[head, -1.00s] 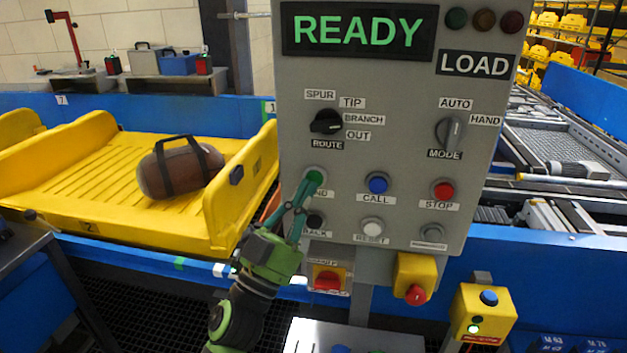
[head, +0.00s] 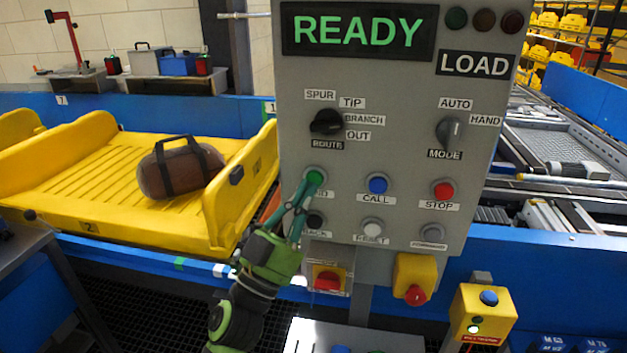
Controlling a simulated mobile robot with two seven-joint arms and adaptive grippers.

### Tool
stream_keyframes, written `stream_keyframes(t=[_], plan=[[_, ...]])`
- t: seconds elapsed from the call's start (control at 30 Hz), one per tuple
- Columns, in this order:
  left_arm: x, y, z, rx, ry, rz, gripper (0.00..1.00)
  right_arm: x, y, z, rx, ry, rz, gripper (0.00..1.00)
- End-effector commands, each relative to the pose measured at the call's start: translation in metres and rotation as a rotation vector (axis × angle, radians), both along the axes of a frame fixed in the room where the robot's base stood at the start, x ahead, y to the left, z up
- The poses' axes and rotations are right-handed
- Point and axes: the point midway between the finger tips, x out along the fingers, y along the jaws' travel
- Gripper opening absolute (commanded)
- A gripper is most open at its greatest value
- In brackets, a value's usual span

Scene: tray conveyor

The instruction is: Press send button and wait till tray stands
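The grey control panel (head: 400,150) fills the middle of the head view, and its display (head: 360,30) reads READY. The green send button (head: 315,176) is at the panel's left, its label partly hidden by my gripper. My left gripper (head: 310,187) reaches up from below with its fingertips together at the button's lower edge; I cannot tell whether the button is pressed in. The yellow tray (head: 100,220) stands at the left with a brown bag (head: 180,168) on it. My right gripper is not in view.
A blue call button (head: 377,184) and a red stop button (head: 443,190) sit right of the send button. Below the panel are a covered red switch (head: 327,281) and a yellow box with a red knob (head: 415,280). Blue conveyor rails run behind.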

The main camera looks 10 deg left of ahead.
Motion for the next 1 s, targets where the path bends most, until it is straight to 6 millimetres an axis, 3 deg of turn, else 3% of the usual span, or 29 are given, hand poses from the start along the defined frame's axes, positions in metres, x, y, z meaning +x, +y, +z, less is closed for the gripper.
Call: stream_keyframes(t=[1.0], plan=[[0.013, 0.0, 0.0, 0.0, 0.0, 0.0, 0.0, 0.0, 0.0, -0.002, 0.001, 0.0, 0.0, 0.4]])
